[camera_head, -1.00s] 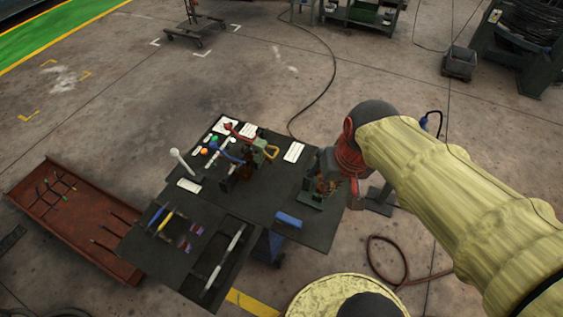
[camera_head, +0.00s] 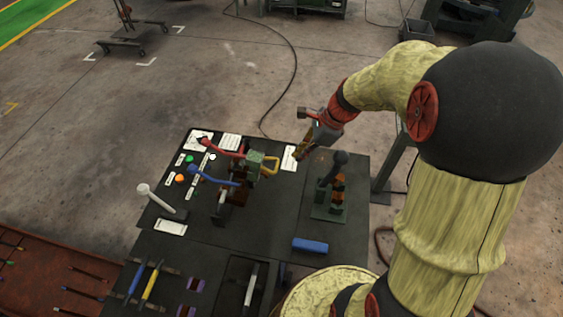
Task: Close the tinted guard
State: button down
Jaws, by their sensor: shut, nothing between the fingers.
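I cannot clearly make out the tinted guard. On the dark bench, a machine with a green block (camera_head: 254,162) carries a red lever (camera_head: 222,149), a blue lever (camera_head: 212,177) and a yellow handle (camera_head: 271,165). To its right, a smaller unit stands on a green base (camera_head: 329,212), with orange-red parts (camera_head: 338,188) and a black knob (camera_head: 340,157). My gripper (camera_head: 300,153) is shut and empty. It appears over the back of the bench, between the yellow handle and the black knob, apparently apart from both.
The bench top (camera_head: 290,215) has bare room between the two units. A white-headed lever (camera_head: 155,197) and coloured buttons (camera_head: 180,179) are at the left. A tool tray (camera_head: 150,280) and rusty red tray (camera_head: 45,285) lie in front.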

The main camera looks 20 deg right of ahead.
jog(key=w+a+f+m+b, duration=0.2)
jog(key=a+f+b, duration=0.1)
jog(key=f, duration=0.6)
jog(key=shift+a, duration=0.3)
jog(key=shift+w+r+p, duration=0.1)
jog(key=shift+r+p, duration=0.1)
jog(key=shift+p, duration=0.15)
jog(key=shift+w+a+r+p, duration=0.15)
jog(key=shift+r+p, duration=0.1)
jog(key=shift+p, duration=0.85)
